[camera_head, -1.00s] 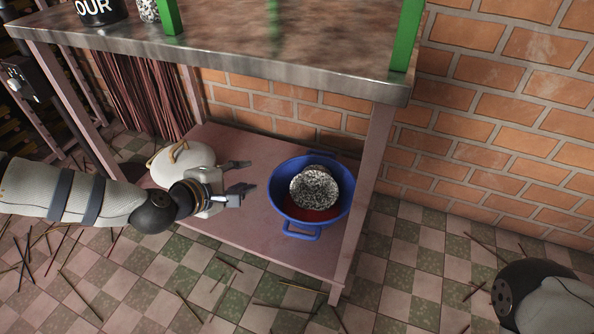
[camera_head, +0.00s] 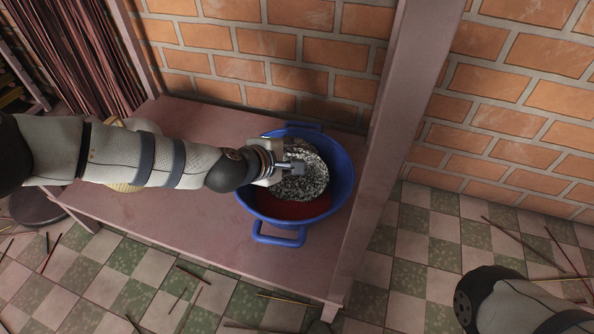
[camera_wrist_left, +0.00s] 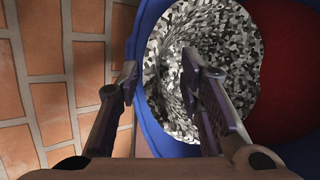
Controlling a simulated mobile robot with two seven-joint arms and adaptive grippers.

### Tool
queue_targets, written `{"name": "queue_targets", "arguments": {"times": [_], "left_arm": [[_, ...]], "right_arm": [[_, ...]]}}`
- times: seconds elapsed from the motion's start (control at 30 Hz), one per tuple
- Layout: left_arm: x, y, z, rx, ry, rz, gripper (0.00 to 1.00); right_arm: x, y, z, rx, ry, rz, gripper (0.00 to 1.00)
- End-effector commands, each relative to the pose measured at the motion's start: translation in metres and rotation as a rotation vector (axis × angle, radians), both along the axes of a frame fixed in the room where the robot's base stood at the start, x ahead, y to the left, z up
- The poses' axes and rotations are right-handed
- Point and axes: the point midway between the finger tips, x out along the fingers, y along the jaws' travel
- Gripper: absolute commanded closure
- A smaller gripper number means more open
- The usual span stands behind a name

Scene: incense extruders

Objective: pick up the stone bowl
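The stone bowl (camera_head: 310,184), speckled black and white, sits tilted inside a blue basin (camera_head: 343,186) on the low shelf. My left gripper (camera_head: 293,167) reaches in from the left over the bowl's left side and hides part of it. In the left wrist view, the gripper (camera_wrist_left: 161,82) is open. One finger is over the bowl's (camera_wrist_left: 165,105) speckled inside and the other is outside its rim, so the near rim lies between them. I cannot tell whether either finger touches. My right gripper is out of view.
Red stuff (camera_head: 290,209) lies in the basin's bottom. The pinkish shelf (camera_head: 205,228) is bare around the basin's left front. A post (camera_head: 385,170) stands close on the right, and a brick wall (camera_head: 300,55) behind. Incense sticks litter the checkered floor.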

Motion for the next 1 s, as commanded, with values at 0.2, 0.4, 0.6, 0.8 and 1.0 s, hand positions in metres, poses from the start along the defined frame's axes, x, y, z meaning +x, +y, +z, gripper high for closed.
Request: {"name": "queue_targets", "arguments": {"times": [0.2, 0.4, 0.6, 0.8, 1.0], "left_arm": [[0.004, -0.002, 0.0, -0.001, -0.002, 0.0, 0.66], [0.004, -0.002, 0.0, -0.001, -0.002, 0.0, 1.0], [0.003, -0.002, 0.0, 0.0, -0.002, 0.001, 1.0], [0.005, -0.002, 0.003, -0.003, -0.008, 0.002, 1.0], [0.005, -0.002, 0.014, -0.002, -0.011, 0.001, 1.0]], "right_arm": [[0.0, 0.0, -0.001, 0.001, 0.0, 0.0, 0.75], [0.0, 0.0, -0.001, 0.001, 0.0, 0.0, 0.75], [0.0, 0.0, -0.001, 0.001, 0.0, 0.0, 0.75], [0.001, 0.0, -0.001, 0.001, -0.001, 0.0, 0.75], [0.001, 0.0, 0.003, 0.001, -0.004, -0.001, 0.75]]}}
